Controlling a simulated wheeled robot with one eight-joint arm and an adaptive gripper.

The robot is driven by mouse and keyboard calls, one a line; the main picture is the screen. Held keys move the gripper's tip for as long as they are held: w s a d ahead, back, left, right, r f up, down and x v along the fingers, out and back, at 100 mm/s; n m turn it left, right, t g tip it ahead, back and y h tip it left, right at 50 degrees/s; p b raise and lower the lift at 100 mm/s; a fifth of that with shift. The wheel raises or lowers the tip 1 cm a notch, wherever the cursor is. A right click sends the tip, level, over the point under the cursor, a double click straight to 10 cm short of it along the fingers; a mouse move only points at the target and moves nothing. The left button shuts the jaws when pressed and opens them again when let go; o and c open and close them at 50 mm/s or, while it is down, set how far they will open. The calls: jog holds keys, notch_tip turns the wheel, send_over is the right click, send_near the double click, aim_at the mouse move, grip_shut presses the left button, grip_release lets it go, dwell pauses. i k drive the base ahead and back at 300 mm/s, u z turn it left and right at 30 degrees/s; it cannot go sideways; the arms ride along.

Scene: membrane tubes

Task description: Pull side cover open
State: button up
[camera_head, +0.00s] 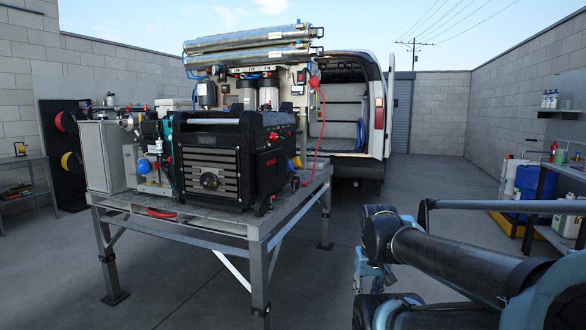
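A black generator-like machine (232,160) stands on a metal table (275,232). Its near face carries a slatted grey panel (209,172) with a round knob low in the middle; this may be the side cover, but I cannot be sure. The panel looks closed. My dark arm reaches in from the lower right, apart from the table and the machine. A small blue-grey part at the arm's left end may be my gripper (366,270); its fingers are not clear, and I see nothing held. The arm is well to the right of the panel.
Long silver membrane tubes (250,42) lie above the machine, with filter housings below them. A red hose (319,115) hangs at its right. A white van (376,115) stands open behind. Shelves with containers line the right wall. The floor between table and arm is clear.

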aim_at(270, 164)
jog(key=z, duration=0.05)
jog(key=i, duration=1)
jog(key=u, duration=0.05)
